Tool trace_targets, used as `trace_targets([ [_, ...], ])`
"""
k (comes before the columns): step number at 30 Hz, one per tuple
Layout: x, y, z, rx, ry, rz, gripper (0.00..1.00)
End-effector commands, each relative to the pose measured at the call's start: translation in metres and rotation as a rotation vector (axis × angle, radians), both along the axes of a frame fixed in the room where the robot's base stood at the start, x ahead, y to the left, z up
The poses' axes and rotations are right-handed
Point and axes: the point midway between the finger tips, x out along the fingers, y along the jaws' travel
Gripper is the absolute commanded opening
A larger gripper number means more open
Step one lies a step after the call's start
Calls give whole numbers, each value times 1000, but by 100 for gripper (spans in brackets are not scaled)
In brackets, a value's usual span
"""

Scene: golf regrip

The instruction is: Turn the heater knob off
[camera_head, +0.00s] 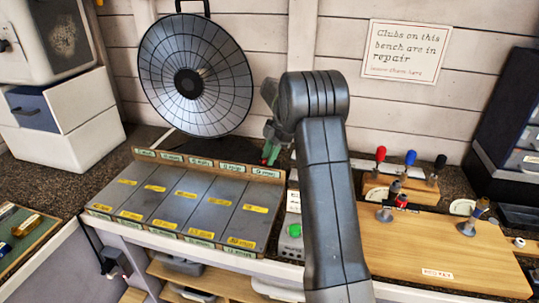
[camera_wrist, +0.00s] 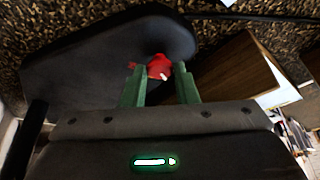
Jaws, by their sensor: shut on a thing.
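The heater (camera_head: 195,75) is a round dark dish with a grid face and a black centre, standing at the back of the bench. Its dark rounded base (camera_wrist: 90,60) fills the upper left of the wrist view. The red heater knob (camera_wrist: 159,66) with a small white mark sits on the base. My gripper (camera_wrist: 160,72) has its green fingers on both sides of the knob, shut on it. In the head view my gripper (camera_head: 268,152) is beside the heater base, partly hidden by my arm; a bit of red shows at its tips.
A grey sectioned tray (camera_head: 180,200) with yellow labels lies in front of the heater. A wooden board (camera_head: 440,250) with clamps and red, blue and black-handled levers is at the right. A white cabinet (camera_head: 60,125) stands at the left. A wooden block (camera_wrist: 235,75) is close right of my fingers.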

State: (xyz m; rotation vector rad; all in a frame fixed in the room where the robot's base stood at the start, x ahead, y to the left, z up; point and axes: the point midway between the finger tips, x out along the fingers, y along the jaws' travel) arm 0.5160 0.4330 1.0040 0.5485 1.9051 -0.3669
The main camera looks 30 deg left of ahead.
Motion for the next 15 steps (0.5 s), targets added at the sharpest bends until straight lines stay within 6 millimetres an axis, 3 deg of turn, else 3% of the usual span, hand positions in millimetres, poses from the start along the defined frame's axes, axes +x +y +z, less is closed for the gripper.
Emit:
trace_targets([
  [15, 2, 3, 0, 0, -1, 312, 4],
])
